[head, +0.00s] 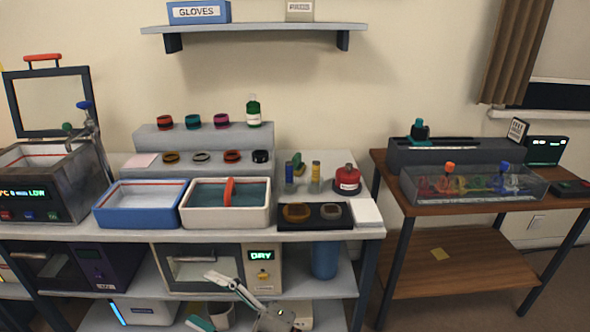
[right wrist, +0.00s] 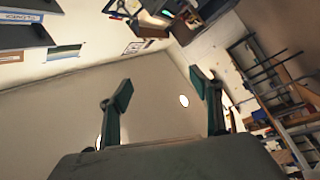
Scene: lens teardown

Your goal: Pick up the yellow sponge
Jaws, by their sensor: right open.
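A yellow-and-green item (head: 297,161) also shows among the small bottles on the white bench. My right gripper (head: 203,299) is low in front of the white bench, open and empty, well left of the yellow square. In the right wrist view its open fingers (right wrist: 162,88) have nothing between them. My left gripper is not in view.
The white bench (head: 330,235) holds a blue tray (head: 107,218), a cream tray (head: 188,218) and a red-capped jar (head: 347,180). The wooden table (head: 400,207) carries a clear bin (head: 410,187). Its lower shelf (head: 480,272) is mostly clear, with legs at the corners.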

